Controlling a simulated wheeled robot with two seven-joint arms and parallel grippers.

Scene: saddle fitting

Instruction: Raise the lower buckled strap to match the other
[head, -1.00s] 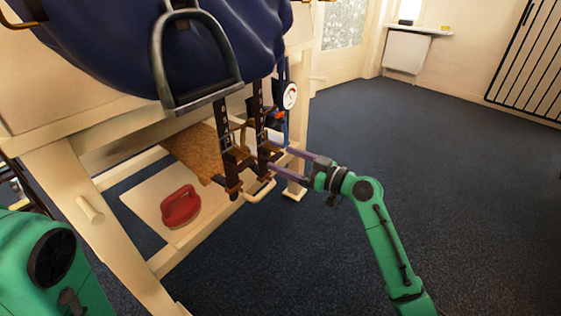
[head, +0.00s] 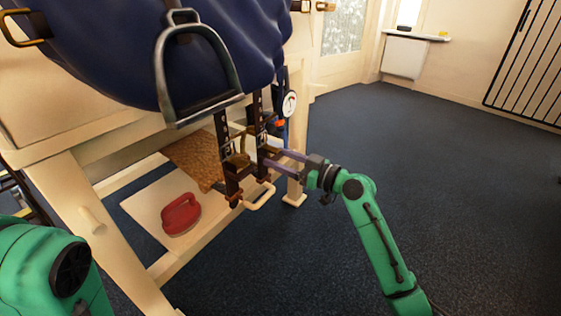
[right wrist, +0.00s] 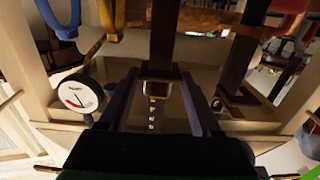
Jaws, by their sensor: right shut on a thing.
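Two dark buckled straps hang below the blue saddle (head: 120,50). The left strap (head: 231,180) is nearer the stirrup, and the right strap (head: 258,108) is beside it. Each has a brass-coloured buckle at its lower part. In the head view the left strap's end shows lower, but perspective makes the true heights hard to judge. My right gripper (head: 266,160) is shut on the right strap near its buckle. In the right wrist view, a strap with a square buckle (right wrist: 158,89) lies between the fingers (right wrist: 160,105). My left gripper is out of view.
A metal stirrup (head: 200,112) hangs in front of the straps. A white dial gauge (head: 290,104) is behind them. The wooden stand (head: 75,190) has a low shelf with a red brush-like object (head: 181,214) and a brown mat (head: 195,160). The floor at right is clear.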

